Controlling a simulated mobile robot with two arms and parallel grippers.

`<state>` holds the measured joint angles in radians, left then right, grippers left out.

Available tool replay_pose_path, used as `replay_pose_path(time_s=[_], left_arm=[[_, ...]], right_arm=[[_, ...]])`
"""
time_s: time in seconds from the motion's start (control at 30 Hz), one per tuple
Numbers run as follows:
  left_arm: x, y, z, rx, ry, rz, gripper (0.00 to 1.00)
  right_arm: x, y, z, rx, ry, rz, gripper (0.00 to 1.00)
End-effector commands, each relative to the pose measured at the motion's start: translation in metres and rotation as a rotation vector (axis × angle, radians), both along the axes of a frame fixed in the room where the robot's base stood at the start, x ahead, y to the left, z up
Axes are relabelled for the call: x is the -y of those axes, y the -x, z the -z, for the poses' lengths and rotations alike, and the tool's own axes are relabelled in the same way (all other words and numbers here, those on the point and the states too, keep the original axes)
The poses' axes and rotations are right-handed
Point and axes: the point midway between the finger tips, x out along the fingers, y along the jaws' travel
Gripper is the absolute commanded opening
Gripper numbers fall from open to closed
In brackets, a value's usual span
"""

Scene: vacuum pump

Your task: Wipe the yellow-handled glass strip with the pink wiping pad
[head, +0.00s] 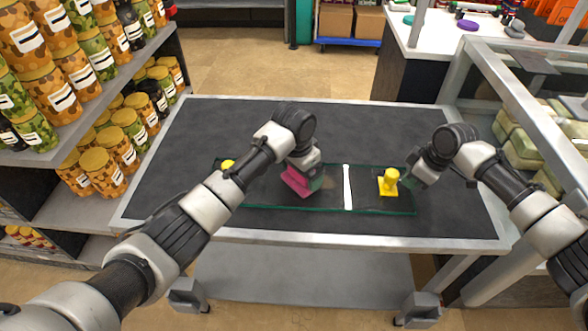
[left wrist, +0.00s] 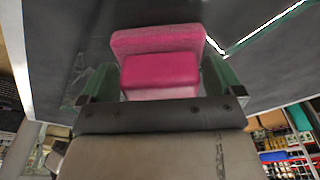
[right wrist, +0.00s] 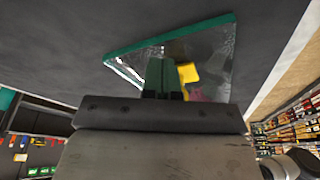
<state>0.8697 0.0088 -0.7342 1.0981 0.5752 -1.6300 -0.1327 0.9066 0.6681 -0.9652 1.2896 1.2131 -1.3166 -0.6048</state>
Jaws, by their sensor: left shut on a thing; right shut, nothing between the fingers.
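The glass strip (head: 325,203) lies flat on the dark table top, a clear pane with green edges. One yellow handle (head: 389,184) stands near its right end, and a yellow knob (head: 228,164) shows at its left end, partly behind my left arm. My left gripper (head: 308,181) is shut on the pink wiping pad (head: 295,181), tilted over the strip's middle; the pad fills the left wrist view (left wrist: 160,70). I cannot tell whether it touches the glass. My right gripper (head: 415,180) is shut and empty beside the yellow handle, which also shows in the right wrist view (right wrist: 188,73).
A white bar-like streak (head: 347,187) crosses the glass between pad and right handle. The table (head: 220,125) is otherwise bare, with free room behind the strip. Shelves of jars (head: 110,165) stand at left, and a metal-framed case (head: 500,85) at right.

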Motion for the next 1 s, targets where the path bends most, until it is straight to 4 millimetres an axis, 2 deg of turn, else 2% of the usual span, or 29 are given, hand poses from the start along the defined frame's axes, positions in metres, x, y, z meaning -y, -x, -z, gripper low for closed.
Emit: replay_pose_path(time_s=[0.13, 0.43, 0.73, 1.0], left_arm=[[0.014, 0.001, 0.002, -0.001, 0.001, 0.001, 0.76], [0.026, 0.001, 0.003, -0.004, 0.001, 0.0, 0.76], [0.052, 0.001, 0.002, -0.004, 0.001, 0.002, 0.76], [0.064, 0.001, 0.001, -0.004, 0.001, 0.0, 0.76]], right_arm=[[0.0, 0.0, 0.0, 0.0, 0.0, 0.0, 0.0], [0.0, 0.0, 0.0, 0.0, 0.0, 0.0, 0.0], [0.0, 0.0, 0.0, 0.0, 0.0, 0.0, 0.0], [0.0, 0.0, 0.0, 0.0, 0.0, 0.0, 0.0]])
